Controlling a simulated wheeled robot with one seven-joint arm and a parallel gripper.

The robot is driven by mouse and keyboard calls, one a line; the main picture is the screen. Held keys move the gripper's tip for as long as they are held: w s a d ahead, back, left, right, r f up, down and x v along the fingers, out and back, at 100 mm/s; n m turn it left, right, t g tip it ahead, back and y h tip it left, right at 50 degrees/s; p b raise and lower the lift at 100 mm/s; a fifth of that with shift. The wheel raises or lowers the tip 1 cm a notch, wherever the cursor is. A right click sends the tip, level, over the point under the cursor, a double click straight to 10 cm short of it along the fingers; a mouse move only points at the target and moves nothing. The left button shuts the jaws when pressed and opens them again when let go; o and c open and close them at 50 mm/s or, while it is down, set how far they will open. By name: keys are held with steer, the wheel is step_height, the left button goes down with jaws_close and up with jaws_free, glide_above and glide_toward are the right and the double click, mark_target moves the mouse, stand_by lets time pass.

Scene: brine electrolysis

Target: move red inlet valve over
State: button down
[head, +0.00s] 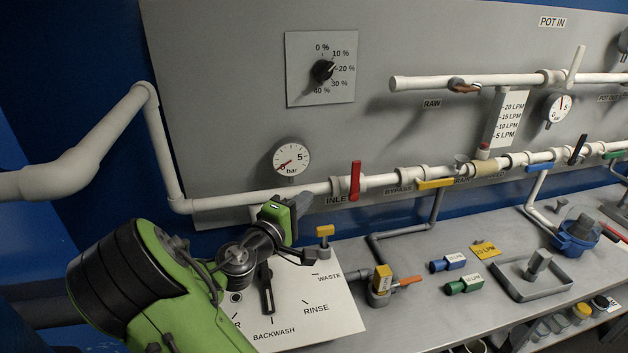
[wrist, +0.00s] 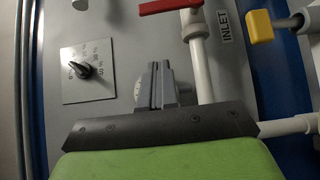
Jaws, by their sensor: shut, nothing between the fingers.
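The red inlet valve handle (head: 355,181) stands upright, across the white horizontal pipe, just above the INLET label. In the wrist view, its red handle (wrist: 170,6) shows at the top edge, partly cut off, crossing the white pipe. My gripper (head: 303,202) is to the left of the red handle, in front of the panel and apart from the handle. In the wrist view, my gripper (wrist: 159,70) has its fingers together with nothing between them, and they partly cover the pressure gauge behind.
The bar gauge (head: 291,158) sits on the panel above my gripper. A yellow-handled valve (head: 325,233) stands close on the right, below the pipe. A yellow bypass handle (head: 435,184) lies along the pipe farther right. The percent dial (head: 322,71) is higher up.

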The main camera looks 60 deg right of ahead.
glide_toward(355, 182)
steer(key=w+d+r, duration=0.3)
steer(key=w, duration=0.2)
steer(key=shift+s+d+f+p, duration=0.2)
steer(key=shift+s+d, duration=0.6)
steer(key=shift+s+d+f+p, duration=0.15)
steer(key=shift+s+d+p, duration=0.05)
steer(key=shift+s+d, duration=0.6)
steer(key=shift+r, duration=0.1)
